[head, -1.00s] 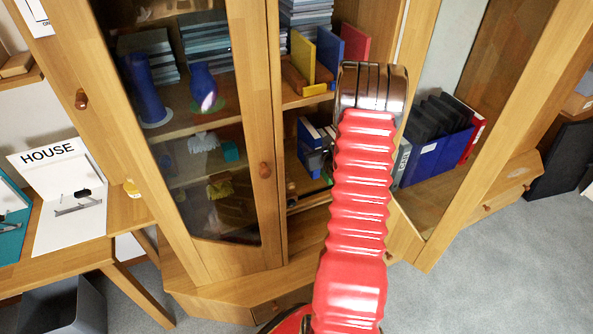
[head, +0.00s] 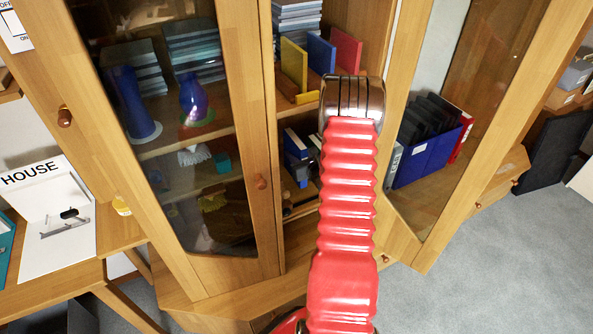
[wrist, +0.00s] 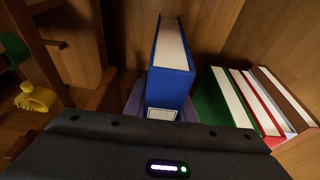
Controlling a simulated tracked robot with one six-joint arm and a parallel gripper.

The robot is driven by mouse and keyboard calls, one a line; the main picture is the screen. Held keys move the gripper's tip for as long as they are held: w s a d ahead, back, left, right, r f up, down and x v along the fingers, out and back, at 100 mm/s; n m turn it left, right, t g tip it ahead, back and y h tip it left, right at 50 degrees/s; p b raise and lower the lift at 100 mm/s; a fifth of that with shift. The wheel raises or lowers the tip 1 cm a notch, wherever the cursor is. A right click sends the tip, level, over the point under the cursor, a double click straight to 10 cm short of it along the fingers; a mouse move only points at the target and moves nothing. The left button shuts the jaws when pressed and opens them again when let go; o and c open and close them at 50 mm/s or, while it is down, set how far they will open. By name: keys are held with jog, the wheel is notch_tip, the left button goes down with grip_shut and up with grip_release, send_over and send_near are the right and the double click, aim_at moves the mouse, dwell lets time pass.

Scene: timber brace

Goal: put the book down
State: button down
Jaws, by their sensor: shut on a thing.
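The blue book (wrist: 170,85) with a white label on its spine stands upright in the wrist view, pages facing up, directly in front of my gripper (wrist: 165,122). My gripper is shut on it, though its dark body hides the fingertips and the book's lower part. A wooden wall rises behind the book. In the head view my red arm reaches into the open cabinet and hides the gripper. I cannot tell whether the book touches the shelf below.
Green, red-edged and brown books (wrist: 245,95) lean to the right of the blue book, with a gap between. A wooden upright is at left. In the head view, a glass door (head: 190,150) stands left of my arm and a blue file box (head: 430,155) stands right.

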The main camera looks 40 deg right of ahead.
jog(key=shift+f, duration=1.05)
jog(key=shift+f, duration=2.1)
jog(key=c, duration=1.5)
grip_release()
jog(key=shift+f, duration=0.1)
jog(key=shift+s, duration=0.1)
